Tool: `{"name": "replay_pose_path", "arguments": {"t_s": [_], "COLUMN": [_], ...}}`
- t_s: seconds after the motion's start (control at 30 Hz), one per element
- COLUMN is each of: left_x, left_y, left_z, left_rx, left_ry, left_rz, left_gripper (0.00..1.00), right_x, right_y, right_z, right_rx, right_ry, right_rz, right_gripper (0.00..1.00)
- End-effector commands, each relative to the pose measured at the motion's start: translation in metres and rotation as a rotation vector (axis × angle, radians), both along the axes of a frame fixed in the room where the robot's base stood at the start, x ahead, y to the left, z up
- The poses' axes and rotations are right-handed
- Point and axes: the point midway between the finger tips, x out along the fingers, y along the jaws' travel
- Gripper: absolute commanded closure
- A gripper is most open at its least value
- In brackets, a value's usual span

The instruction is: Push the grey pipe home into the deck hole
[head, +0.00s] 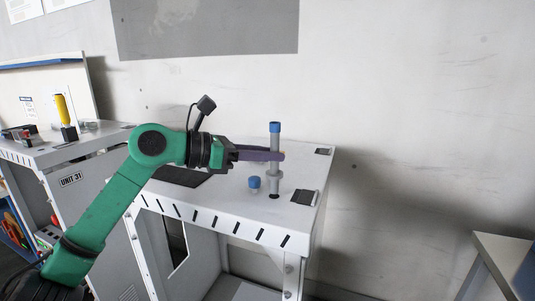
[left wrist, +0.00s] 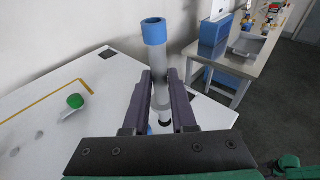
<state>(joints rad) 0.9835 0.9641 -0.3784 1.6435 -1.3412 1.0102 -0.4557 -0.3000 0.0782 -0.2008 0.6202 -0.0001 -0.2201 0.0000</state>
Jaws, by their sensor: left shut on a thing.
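The grey pipe (head: 275,141) stands upright, with a blue band at its top and a wider collar low on its body. My left gripper (head: 281,156) comes in from the left and is shut on the pipe at about mid-height. In the left wrist view, the pipe (left wrist: 161,66) rises between the two purple fingers of the gripper (left wrist: 160,90). The dark deck hole (head: 274,196) shows at the pipe's lower end, in the white deck (head: 215,200). I cannot tell whether the pipe's end is inside it. My right gripper is not in view.
A short grey piece with a blue cap (head: 254,183) stands just left of the pipe. A dark pad (head: 303,197) lies to the right, near the deck's edge. A green-topped piece (left wrist: 75,101) shows in the left wrist view. Another bench (head: 90,143) stands at left.

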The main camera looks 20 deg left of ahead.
Motion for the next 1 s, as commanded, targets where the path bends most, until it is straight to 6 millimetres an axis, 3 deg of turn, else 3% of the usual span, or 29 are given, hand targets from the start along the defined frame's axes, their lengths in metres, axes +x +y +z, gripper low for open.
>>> {"name": "replay_pose_path", "arguments": {"t_s": [1.0], "left_x": [0.000], "left_y": [0.000], "left_z": [-0.027], "left_rx": [0.000], "left_ry": [0.000], "left_rz": [0.000], "left_gripper": [1.00], "right_x": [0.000], "right_y": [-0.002], "right_z": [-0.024], "right_rx": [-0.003], "right_ry": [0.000], "right_rz": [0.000], "right_gripper": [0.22]}}
